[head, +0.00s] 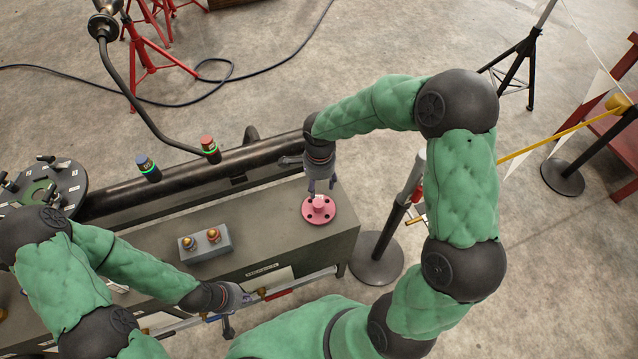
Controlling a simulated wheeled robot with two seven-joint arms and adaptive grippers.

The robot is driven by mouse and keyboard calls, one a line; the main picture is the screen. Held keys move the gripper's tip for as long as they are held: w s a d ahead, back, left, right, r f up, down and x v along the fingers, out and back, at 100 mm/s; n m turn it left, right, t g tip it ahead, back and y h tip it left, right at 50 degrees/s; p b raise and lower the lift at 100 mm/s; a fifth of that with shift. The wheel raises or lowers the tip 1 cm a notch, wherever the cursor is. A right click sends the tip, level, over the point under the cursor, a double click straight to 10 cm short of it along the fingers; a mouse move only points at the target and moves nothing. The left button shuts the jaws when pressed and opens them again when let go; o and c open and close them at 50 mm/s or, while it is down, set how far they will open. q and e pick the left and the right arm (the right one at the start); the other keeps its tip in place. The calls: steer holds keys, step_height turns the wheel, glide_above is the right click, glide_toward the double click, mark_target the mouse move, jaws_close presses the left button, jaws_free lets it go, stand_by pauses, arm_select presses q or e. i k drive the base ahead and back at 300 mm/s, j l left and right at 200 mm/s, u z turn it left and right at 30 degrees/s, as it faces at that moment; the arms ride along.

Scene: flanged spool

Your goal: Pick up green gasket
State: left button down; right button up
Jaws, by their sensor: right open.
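A green round face (36,194), which looks like the gasket, shows within the black bolted flange (70,184) at the far left; my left arm is near its lower edge. My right gripper (321,188) points down, open, just above a pink flanged part (319,209) on the right end of the grey bench. Whether its fingers touch the pink part is unclear. My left gripper (228,328) is at the bench's front edge, well right of the green face; its fingers are small and their opening is unclear.
The grey bench (330,239) carries a small grey block with two brass-coloured fittings (205,245). A black pipe (190,185) runs along the back, with two sensors, blue-topped and red-topped. A black post stands right of the bench. Bench top between block and pink part is clear.

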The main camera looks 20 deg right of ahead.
mark_target(28, 190)
steer(key=u, duration=1.25)
steer(key=j, duration=0.1)
steer(key=i, duration=0.05)
